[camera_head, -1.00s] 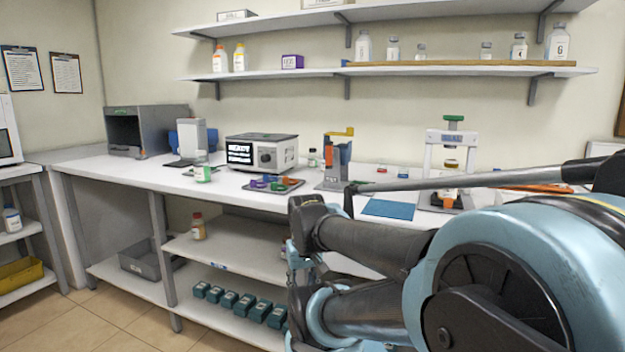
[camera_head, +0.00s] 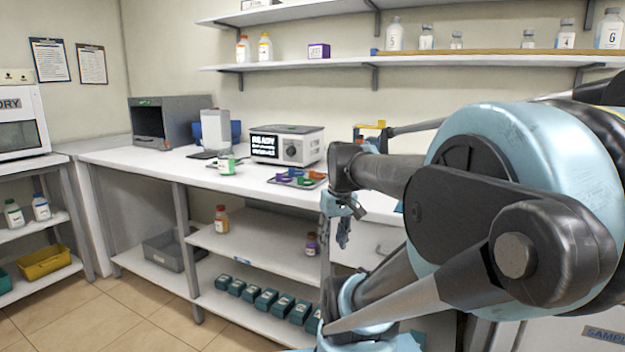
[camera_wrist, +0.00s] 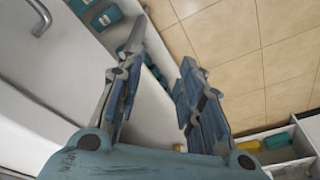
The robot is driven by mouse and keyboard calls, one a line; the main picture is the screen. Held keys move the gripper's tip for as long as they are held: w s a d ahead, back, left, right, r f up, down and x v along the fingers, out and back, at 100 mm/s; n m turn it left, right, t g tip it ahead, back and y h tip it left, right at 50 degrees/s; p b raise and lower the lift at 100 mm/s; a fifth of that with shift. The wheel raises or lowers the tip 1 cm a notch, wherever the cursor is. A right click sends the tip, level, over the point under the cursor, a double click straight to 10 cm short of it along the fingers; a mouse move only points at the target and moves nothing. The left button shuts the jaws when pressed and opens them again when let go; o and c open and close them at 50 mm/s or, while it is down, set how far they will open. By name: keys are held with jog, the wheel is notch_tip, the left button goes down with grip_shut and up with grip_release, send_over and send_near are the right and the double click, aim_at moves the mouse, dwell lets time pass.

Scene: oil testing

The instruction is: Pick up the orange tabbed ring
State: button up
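A grey tray (camera_head: 296,186) on the bench holds several small coloured ring-like pieces. A small orange piece (camera_head: 316,174) at its right side looks like the orange tabbed ring, but its tab is too small to make out. My gripper (camera_head: 343,240) hangs in front of the bench, below the bench top and to the right of the tray, apart from it. In the wrist view my gripper (camera_wrist: 162,45) has its two fingers spread, with nothing between them. The tray and ring do not show in the wrist view.
Teal boxes (camera_head: 265,299) fill the lower shelf. My arm hides the bench's right part. Open tiled floor (camera_head: 100,318) lies at the left.

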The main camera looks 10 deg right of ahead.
jog(key=w+d+r+n+y, duration=0.1)
jog(key=w+d+r+n, duration=0.15)
jog(key=w+r, duration=0.75)
jog(key=w+d+r+n+y, duration=0.1)
jog(key=w+d+r+n, duration=0.15)
jog(key=w+r, duration=0.75)
jog(key=w+d+r+n+y, duration=0.1)
jog(key=w+r+n, duration=0.4)
jog(key=w, duration=0.9)
jog(key=shift+m, duration=0.7)
jog(key=x, duration=1.6)
jog(key=shift+w+a, duration=0.15)
jog(key=shift+w, duration=0.1)
grip_shut()
